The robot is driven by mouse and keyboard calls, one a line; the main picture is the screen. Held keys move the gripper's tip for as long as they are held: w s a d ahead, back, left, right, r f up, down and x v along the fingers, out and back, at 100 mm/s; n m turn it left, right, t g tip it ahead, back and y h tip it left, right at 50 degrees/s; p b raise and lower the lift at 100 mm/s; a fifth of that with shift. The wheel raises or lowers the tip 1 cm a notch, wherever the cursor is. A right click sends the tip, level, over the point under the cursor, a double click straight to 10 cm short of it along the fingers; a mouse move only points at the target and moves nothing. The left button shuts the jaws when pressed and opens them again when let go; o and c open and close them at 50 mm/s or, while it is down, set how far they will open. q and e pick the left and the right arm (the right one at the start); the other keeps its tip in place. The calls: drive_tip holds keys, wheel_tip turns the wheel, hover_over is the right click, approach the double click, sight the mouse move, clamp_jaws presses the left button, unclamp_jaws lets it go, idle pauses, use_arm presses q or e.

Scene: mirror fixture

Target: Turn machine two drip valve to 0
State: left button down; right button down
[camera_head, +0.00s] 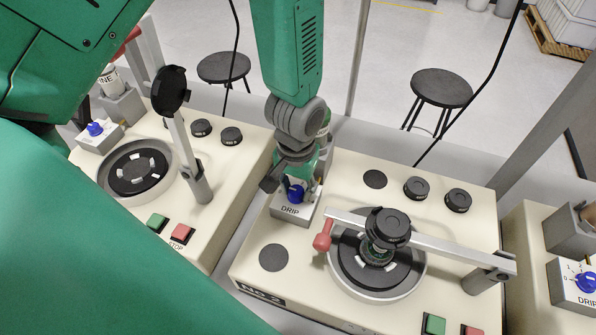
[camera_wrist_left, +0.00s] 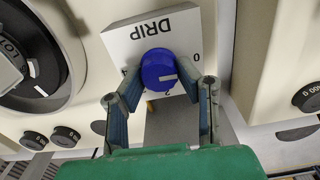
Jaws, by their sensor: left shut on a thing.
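Machine two (camera_head: 258,292), labelled "No 2", is the cream console in the middle of the head view. Its drip valve is a blue knob (camera_head: 295,193) on a light grey box (camera_head: 291,210) marked "DRIP". The fingers partly hide the dial marks. My right gripper is not in view.
Right of the drip box is a round dish (camera_head: 347,285) with a metal arm (camera_head: 440,246) across it, ending in a red handle (camera_head: 323,240). Black caps (camera_head: 416,187) and green (camera_head: 433,324) and red buttons surround it. Similar consoles stand left (camera_head: 225,165) and right (camera_head: 530,225).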

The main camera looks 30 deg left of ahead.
sight(296, 191)
use_arm(q)
drive_tip(key=c, duration=2.3)
unclamp_jaws()
drive_tip(key=shift+s+f, duration=0.15)
drive_tip(key=shift+s, duration=0.2)
drive_tip(key=o, duration=1.1)
drive_tip(key=shift+w, duration=0.1)
drive_tip(key=shift+w+r, duration=0.15)
drive_tip(key=shift+r, duration=0.2)
wheel_tip(296, 191, up, 11)
drive_tip(key=shift+r, duration=0.15)
